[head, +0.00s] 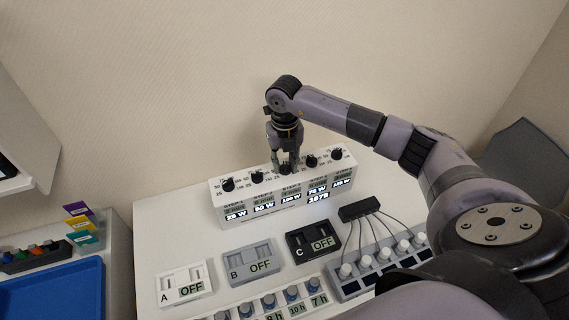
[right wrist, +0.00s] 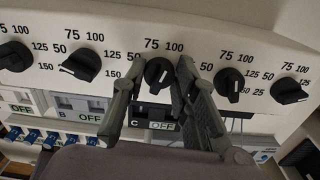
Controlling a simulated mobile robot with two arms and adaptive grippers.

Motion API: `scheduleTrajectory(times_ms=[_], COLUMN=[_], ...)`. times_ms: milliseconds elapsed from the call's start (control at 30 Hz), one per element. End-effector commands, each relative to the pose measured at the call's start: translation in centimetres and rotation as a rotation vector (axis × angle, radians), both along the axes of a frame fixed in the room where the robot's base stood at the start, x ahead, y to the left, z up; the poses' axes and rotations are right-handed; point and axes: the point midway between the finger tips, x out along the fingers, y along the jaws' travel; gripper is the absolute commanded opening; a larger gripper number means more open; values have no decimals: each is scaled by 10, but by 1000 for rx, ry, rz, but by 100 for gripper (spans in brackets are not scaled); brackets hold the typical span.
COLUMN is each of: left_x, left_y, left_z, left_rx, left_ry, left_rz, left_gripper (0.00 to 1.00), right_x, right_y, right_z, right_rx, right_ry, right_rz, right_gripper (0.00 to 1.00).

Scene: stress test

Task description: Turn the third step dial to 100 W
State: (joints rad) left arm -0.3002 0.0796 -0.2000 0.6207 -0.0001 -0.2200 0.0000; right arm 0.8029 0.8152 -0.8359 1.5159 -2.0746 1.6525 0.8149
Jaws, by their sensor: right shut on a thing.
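The white step panel (head: 222,211) stands on the table with a row of black dials on top and lit readouts on its front. My right gripper (head: 287,166) points down over the third dial, which it mostly hides in the head view. In the right wrist view the third dial (right wrist: 158,73) sits between the two fingers of the gripper (right wrist: 158,80), which is shut on it. The third readout (head: 291,199) appears to show 100 W. My left gripper is not in view.
Other dials flank the held one, including the second (head: 258,177) and fourth (head: 311,161). Switch boxes A (head: 184,285), B (head: 250,262) and C (head: 313,242) read OFF in front. A blue tray (head: 55,290) lies left.

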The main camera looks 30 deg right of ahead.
Motion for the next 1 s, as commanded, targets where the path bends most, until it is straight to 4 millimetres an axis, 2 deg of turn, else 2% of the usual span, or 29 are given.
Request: scheduleTrajectory(times_ms=[300,767,800,1000], left_x=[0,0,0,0], left_y=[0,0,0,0], left_z=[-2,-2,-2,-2], left_rx=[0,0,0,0], left_ry=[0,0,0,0], left_rz=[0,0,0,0], left_gripper=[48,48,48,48], right_x=[1,1,1,0], right_y=[-1,-1,-1,-1], right_z=[1,1,1,1], right_rx=[-1,-1,-1,-1], right_ry=[-3,-3,-3,-2], right_rz=[-96,-107,-107,-106], right_gripper=[0,0,29,43])
